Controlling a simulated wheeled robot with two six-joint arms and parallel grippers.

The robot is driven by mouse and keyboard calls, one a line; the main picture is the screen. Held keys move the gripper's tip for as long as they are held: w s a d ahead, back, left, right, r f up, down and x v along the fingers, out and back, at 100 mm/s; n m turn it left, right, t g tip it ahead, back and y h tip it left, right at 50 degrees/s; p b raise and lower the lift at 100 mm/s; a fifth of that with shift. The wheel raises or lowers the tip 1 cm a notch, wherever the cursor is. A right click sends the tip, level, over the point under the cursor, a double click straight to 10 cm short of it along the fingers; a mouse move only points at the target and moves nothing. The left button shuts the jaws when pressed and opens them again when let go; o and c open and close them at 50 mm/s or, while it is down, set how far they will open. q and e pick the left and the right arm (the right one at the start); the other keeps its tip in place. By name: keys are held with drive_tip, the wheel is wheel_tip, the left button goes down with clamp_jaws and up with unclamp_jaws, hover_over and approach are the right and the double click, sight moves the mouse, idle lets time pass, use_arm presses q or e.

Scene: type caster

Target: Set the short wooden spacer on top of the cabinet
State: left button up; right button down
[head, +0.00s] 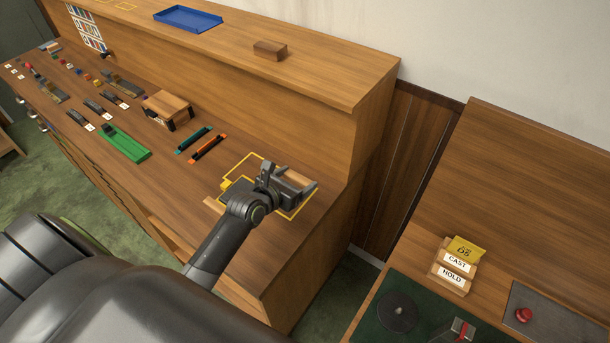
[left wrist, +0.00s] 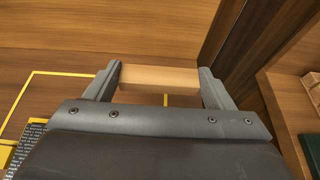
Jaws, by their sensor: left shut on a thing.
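My left gripper (head: 297,187) reaches over the right end of the long wooden worktop and is shut on a pale wooden block, which looks like the short wooden spacer (head: 291,175). In the left wrist view the spacer (left wrist: 157,77) spans the space between the two fingers of my left gripper (left wrist: 158,84). It is over or in the yellow outlined area; I cannot tell if it touches the worktop. The cabinet top (head: 330,70) is the raised wooden ledge behind, with a brown wooden block (head: 270,50) on it. My right gripper is not in view.
A blue tray (head: 188,18) sits further left on the cabinet top, with bare surface around the brown block. Another pale wood strip (head: 213,205) shows beside my arm. Green tray (head: 124,144), type pieces and tools line the worktop. A separate bench stands right.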

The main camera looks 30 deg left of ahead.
use_arm(q)
drive_tip(key=shift+r, duration=0.45)
drive_tip(key=shift+r+b, duration=0.1)
drive_tip(key=shift+b, duration=0.35)
drive_tip(key=s+d+r+m+g+h+b, duration=0.3)
drive_tip(key=s+d+m+h+b, duration=0.1)
drive_tip(key=s+m+h+b, duration=0.15)
drive_tip(key=s+d+r+m+g+h+b, duration=0.2)
drive_tip(key=s+d+m+g+h+b, duration=0.1)
drive_tip(key=s+d+m+h+b, duration=0.25)
drive_tip(key=s+d+r+m+g, duration=0.2)
drive_tip(key=d+r+m+g, duration=0.5)
drive_tip(key=d, duration=0.6)
drive_tip(key=shift+w+d+f+m+g, duration=1.8)
drive_tip(key=shift+w+f+g, duration=0.45)
drive_tip(key=shift+g, duration=0.85)
drive_tip(key=s+a+r+n+t, duration=0.6)
drive_tip(key=a+r+n+t, duration=0.2)
drive_tip(key=r+t, duration=0.1)
drive_tip(key=shift+r, duration=0.5)
